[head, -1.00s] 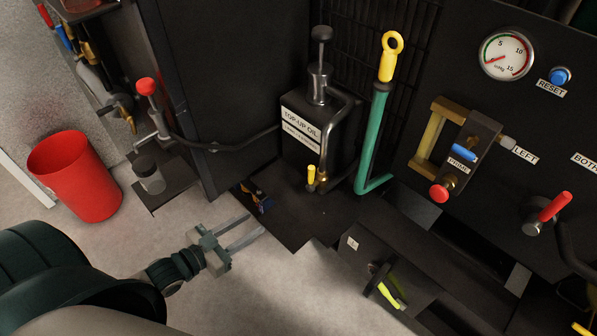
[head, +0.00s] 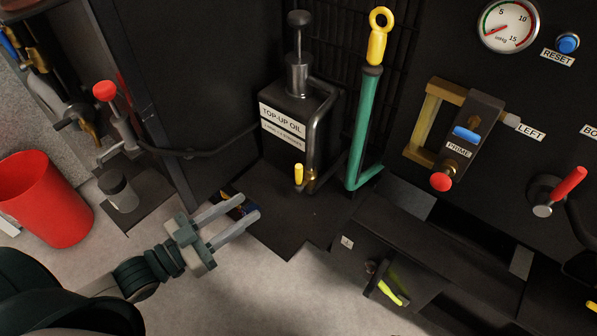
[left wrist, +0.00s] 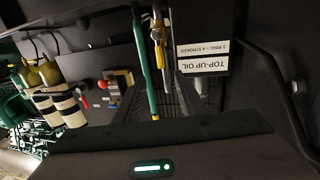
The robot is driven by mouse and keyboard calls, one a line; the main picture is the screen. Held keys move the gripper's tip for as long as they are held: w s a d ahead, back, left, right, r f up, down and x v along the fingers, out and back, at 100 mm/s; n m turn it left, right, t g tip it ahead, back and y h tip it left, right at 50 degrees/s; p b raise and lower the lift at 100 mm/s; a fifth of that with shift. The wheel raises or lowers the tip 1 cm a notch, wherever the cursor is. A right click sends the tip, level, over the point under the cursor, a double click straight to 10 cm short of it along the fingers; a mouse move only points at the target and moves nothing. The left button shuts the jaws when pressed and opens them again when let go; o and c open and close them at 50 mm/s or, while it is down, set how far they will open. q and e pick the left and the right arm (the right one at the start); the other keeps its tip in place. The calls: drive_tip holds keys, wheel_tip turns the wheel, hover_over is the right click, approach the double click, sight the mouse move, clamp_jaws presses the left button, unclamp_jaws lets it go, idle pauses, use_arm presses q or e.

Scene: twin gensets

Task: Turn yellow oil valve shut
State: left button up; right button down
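The yellow oil valve (head: 298,174) is a small yellow handle, standing upright on a brass fitting at the lower right of the black top-up oil tank (head: 284,112). In the left wrist view, the tank's label (left wrist: 203,59) is upside down, and a yellow handle (left wrist: 158,34) beside it looks like the same valve. My left gripper (head: 241,206) is open and empty, its two grey fingers spread. It is to the left of and below the valve in the head view, apart from it. My right gripper is not in view.
A green lever (head: 364,128) with a yellow ring handle stands right of the tank. A pipe (head: 318,130) runs down beside the valve. A black box (head: 385,265) with a yellow-green handle sits front right. A red bin (head: 45,200) stands left. Bare floor lies in front.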

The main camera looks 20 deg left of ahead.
sight(295, 175)
use_arm(q)
drive_tip(key=x, duration=1.6)
drive_tip(key=shift+w+d+b, duration=0.25)
drive_tip(key=shift+w+b, duration=0.1)
clamp_jaws()
